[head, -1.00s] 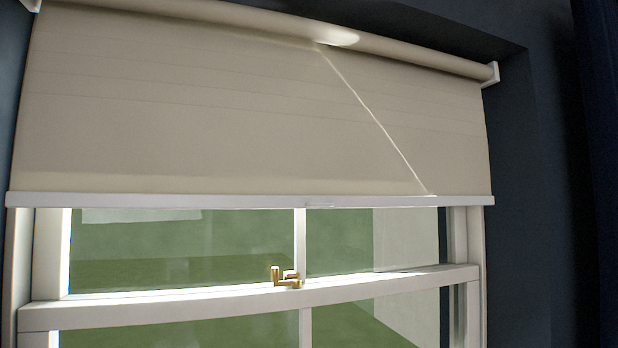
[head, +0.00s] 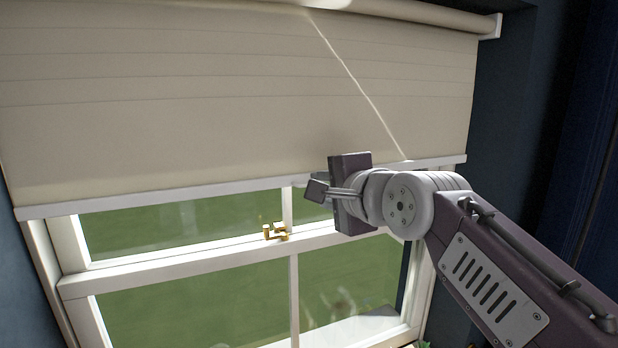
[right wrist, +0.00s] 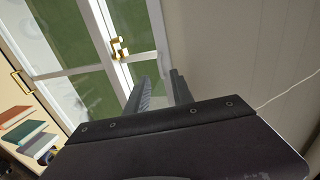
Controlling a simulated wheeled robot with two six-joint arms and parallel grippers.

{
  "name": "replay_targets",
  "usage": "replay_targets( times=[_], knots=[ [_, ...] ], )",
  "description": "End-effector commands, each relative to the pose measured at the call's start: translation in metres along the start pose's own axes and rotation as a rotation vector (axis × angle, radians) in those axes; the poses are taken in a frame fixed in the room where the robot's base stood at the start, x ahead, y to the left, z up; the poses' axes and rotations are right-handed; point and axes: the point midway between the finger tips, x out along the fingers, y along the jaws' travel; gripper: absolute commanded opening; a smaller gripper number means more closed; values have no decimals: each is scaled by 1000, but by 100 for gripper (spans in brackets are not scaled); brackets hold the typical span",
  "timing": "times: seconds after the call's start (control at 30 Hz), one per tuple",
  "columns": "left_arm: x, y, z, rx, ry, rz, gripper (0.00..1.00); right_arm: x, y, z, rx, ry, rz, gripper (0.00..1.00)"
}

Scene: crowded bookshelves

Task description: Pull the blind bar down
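The blind bar (head: 120,199) is a pale strip along the lower edge of the beige roller blind (head: 220,100), and it hangs across the upper window panes. My right gripper (head: 318,190) is at the bar, right of its middle. In the right wrist view its two dark fingers (right wrist: 158,85) are spread. The pale bar (right wrist: 158,35) runs up from between them, with a small gap visible. Whether a finger touches the bar cannot be told. The wrist hides part of the bar in the head view. My left gripper is not in view.
The white sash window (head: 180,266) stands behind the blind, with a brass latch (head: 275,231) on its middle rail just below the bar. Dark wall (head: 510,120) lies to the right. Books (right wrist: 30,130) lie at the lower left of the right wrist view.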

Motion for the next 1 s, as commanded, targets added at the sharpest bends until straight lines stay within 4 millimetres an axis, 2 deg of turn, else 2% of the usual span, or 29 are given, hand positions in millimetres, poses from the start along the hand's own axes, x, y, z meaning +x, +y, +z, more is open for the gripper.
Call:
replay_targets(
  times=[0.03, 0.1, 0.33, 0.63, 0.67, 0.7, 0.77, 1.0],
  knots=[
    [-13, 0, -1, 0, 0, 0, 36, 11, -5, 0, 0, -1, 7, 28],
    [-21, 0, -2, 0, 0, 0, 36, 26, -5, 0, -1, 0, 7, 28],
    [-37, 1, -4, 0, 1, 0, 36, 61, -3, 0, -1, 1, 3, 28],
    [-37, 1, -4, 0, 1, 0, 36, 68, 0, 0, -2, 1, 1, 28],
    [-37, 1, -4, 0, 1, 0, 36, 68, 0, 0, -2, 1, 1, 26],
    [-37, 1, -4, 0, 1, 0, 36, 68, 0, 0, -2, 1, 1, 14],
    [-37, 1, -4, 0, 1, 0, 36, 68, 0, 0, -2, 1, 1, 0],
    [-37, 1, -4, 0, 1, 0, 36, 67, 0, -1, -2, 1, 1, 0]
  ],
)
